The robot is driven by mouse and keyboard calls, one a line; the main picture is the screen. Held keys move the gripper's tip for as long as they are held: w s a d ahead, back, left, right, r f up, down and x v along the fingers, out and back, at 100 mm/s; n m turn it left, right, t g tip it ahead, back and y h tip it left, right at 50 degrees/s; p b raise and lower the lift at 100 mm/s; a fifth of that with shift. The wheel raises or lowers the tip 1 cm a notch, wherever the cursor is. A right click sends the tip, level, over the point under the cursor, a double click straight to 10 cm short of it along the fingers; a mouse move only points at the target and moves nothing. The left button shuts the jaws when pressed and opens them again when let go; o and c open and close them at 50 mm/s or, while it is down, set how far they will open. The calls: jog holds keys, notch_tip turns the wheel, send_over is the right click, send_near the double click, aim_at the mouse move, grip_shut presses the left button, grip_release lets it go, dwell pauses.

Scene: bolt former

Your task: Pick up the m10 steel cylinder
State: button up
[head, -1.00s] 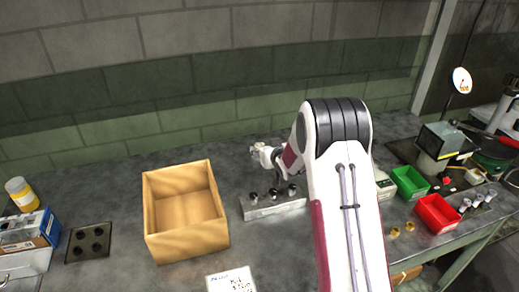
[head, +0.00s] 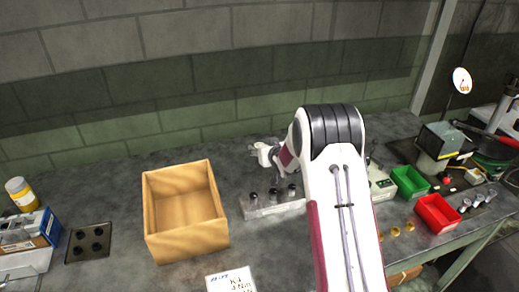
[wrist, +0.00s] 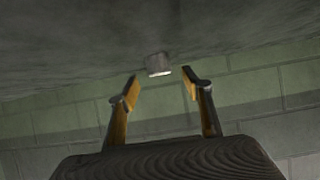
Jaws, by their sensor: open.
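A steel block with several dark-topped pieces (head: 272,203) lies left of my arm. An open wooden box (head: 185,212) stands further left, beside a dark plate with holes (head: 89,243). A green bin (head: 409,182) and red bin (head: 437,213) are right. The wall (wrist: 260,95) is behind.

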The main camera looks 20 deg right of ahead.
jog(key=shift+w+f, duration=0.1)
jog(key=shift+x, duration=2.45)
grip_shut()
